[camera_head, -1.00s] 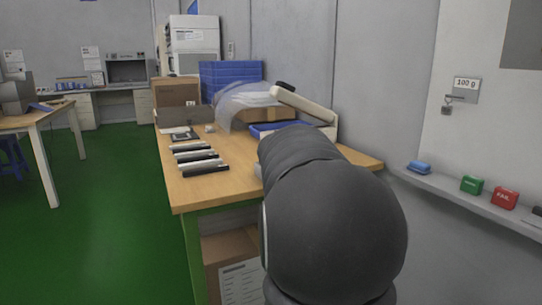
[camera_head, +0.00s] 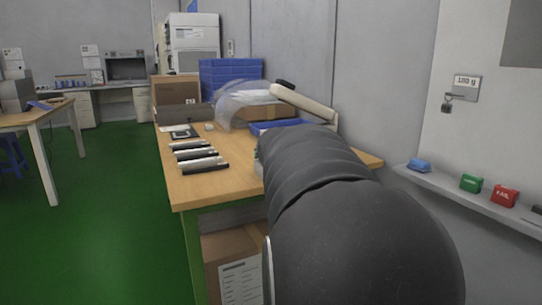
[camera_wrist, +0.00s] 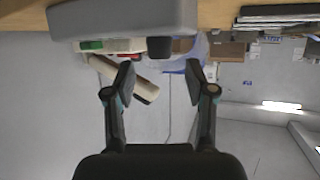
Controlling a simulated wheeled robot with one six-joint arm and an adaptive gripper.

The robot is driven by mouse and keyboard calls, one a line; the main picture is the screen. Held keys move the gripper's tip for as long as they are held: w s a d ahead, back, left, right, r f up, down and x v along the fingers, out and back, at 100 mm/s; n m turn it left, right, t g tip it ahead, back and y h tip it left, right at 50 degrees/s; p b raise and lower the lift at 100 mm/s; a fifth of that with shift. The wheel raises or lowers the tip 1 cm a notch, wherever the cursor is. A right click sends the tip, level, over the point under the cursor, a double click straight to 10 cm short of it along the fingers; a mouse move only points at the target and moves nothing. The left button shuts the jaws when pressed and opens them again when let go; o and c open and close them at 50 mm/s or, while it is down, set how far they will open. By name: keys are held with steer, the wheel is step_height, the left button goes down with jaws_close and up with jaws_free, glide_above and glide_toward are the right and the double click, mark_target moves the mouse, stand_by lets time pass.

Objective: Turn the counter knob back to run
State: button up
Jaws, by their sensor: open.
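The wrist view looks upside down. A grey box (camera_wrist: 105,18) with a dark, blocky knob (camera_wrist: 160,47) stands there by the wooden tabletop; it looks like the counter. My gripper (camera_wrist: 160,79) is open and empty, with one finger on each side of the knob's line in the picture. I cannot tell how far the fingertips are from the knob, and no contact shows. The knob's setting and any run mark cannot be read. In the head view my dark arm covers this part of the bench, and the gripper is hidden.
The wooden bench (camera_head: 215,190) carries several black-and-white bars, a blue tray (camera_head: 280,126), a cardboard box (camera_head: 178,91) and a tilted beige piece (camera_head: 303,103). A wall shelf (camera_head: 450,192) at right holds blue, green (camera_head: 471,183) and red (camera_head: 504,195) blocks.

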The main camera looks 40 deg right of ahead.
steer(key=v, duration=0.6)
steer(key=shift+s+a, duration=0.2)
steer(key=shift+s, duration=0.1)
steer(key=shift+o, duration=0.2)
